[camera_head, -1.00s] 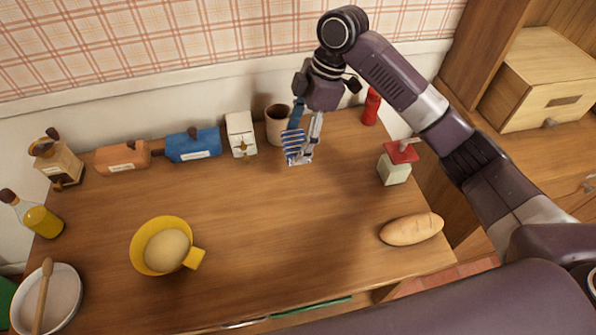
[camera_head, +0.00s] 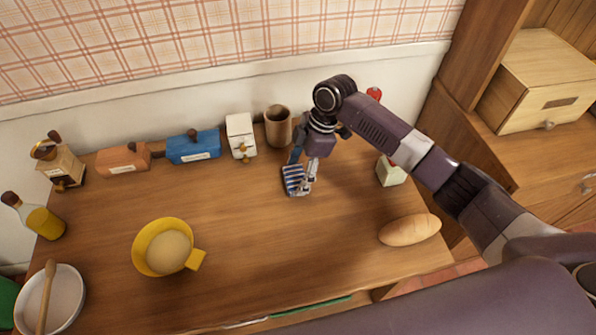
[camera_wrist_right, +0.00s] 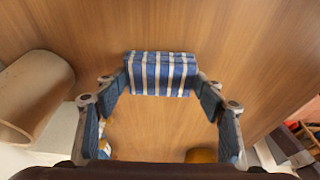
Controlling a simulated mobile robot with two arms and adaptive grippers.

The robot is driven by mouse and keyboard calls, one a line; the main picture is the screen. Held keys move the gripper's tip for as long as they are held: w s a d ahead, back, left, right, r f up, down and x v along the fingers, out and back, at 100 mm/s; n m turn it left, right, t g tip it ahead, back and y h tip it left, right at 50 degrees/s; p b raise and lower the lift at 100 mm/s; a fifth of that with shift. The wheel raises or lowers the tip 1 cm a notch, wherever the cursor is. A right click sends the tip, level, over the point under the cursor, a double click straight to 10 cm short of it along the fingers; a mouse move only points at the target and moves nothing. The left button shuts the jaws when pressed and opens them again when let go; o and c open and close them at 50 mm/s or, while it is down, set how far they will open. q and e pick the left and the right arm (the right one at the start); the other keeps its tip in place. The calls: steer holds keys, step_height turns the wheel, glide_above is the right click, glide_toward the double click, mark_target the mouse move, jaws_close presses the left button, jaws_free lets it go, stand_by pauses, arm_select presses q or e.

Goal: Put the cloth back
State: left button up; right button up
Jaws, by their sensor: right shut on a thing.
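The cloth (camera_head: 293,181) is blue with white stripes and looks folded. It is at my right gripper (camera_head: 301,183), above or on the middle of the wooden table, in front of the brown cup. In the right wrist view the cloth (camera_wrist_right: 162,74) sits between the two fingertips of my right gripper (camera_wrist_right: 162,78), which is shut on it. I cannot tell whether the cloth touches the table top. My left gripper does not show.
A brown cup (camera_head: 278,127), a white box (camera_head: 240,135), a blue bag (camera_head: 193,147) and an orange one (camera_head: 123,159) line the back. A yellow bowl (camera_head: 140,250) with dough is front left; a bread loaf (camera_head: 410,229) is right. The table's middle (camera_head: 260,240) is clear.

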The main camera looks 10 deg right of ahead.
steer(key=shift+f, duration=0.1)
steer(key=o, duration=1.1)
steer(key=b+v, duration=0.1)
steer(key=v, duration=1.1)
steer(key=shift+r, duration=0.25)
